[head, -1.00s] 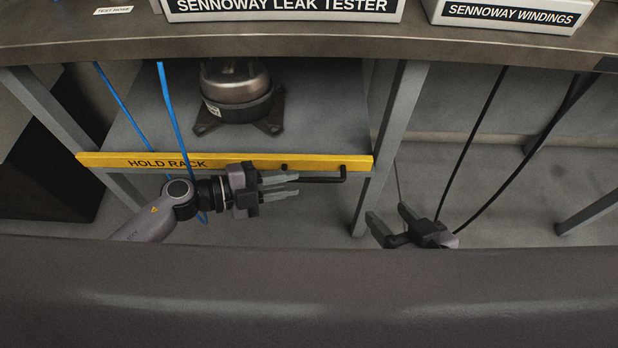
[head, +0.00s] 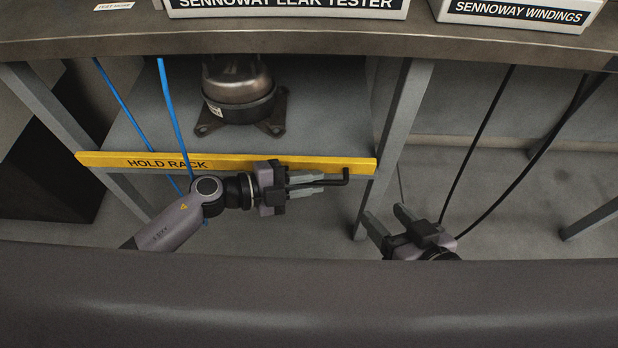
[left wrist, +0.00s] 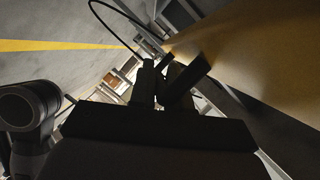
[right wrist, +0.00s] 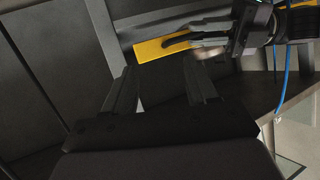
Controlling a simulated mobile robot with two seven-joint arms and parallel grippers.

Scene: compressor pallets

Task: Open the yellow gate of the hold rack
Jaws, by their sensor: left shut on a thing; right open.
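The yellow gate (head: 120,159), lettered HOLD RACK, lies level across the front of the hold rack under the bench. A black handle (head: 345,175) sticks out near its right end. My left gripper (head: 315,183) is shut on the handle's bar, in front of the gate. In the left wrist view the fingers (left wrist: 165,80) are dark against the tan surface beside them. In the right wrist view the gate's end (right wrist: 165,48) and the handle show beyond the fingers. My right gripper (head: 388,222) is open and empty, low and right of the rack.
A compressor (head: 238,92) stands on the rack shelf (head: 325,110) behind the gate. Blue hoses (head: 170,110) hang in front on the left, and black cables (head: 478,145) hang on the right. A grey leg (head: 398,135) stands at the gate's right end. The bench top (head: 300,37) overhangs.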

